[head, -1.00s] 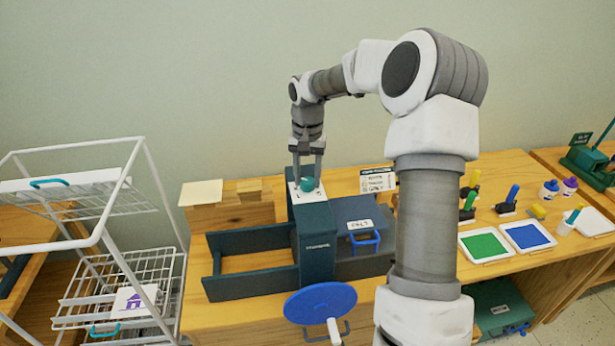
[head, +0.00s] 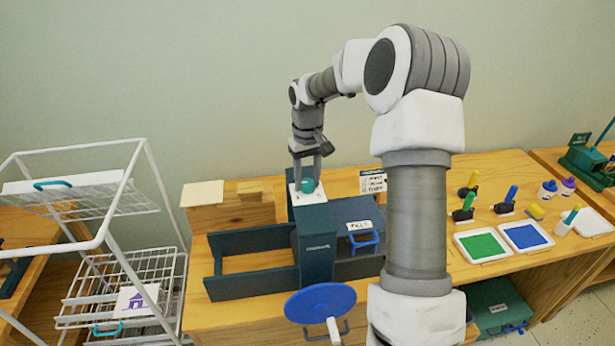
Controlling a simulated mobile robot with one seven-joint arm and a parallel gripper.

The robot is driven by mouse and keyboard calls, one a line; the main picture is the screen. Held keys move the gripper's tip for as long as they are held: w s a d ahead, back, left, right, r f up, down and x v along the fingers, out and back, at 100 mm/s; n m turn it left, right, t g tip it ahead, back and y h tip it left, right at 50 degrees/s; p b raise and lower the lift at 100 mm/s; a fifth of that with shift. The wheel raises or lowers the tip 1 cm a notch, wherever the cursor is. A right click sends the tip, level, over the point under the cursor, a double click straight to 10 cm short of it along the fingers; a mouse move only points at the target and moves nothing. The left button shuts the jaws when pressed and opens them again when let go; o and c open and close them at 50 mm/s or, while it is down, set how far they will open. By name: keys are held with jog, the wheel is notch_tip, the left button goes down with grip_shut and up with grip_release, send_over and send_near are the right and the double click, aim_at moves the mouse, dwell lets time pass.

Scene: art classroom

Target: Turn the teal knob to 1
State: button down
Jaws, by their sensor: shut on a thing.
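The teal knob (head: 308,185) sits on a white dial plate (head: 311,197) on top of the dark teal machine (head: 317,245). My gripper (head: 307,180) points straight down over the machine, with its fingers shut on the teal knob. The fingers hide part of the knob. The marks on the dial plate are too small to read, so I cannot tell which number the knob points to.
A blue disc wheel (head: 320,301) stands at the machine's front, and a dark open frame (head: 252,262) extends left. A white wire rack (head: 115,285) stands at the left. Green (head: 482,245) and blue (head: 526,236) pads lie on the table's right.

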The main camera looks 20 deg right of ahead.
aim_at(307, 182)
jog(key=n+p, duration=0.1)
jog(key=n, duration=0.4)
jog(key=shift+r, duration=0.1)
dwell(0.5)
jog(key=shift+c, duration=1.8)
grip_release()
notch_tip(307, 182, up, 17)
jog(key=shift+r+b, duration=0.15)
jog(key=shift+b, duration=0.25)
jog(key=shift+a, duration=0.1)
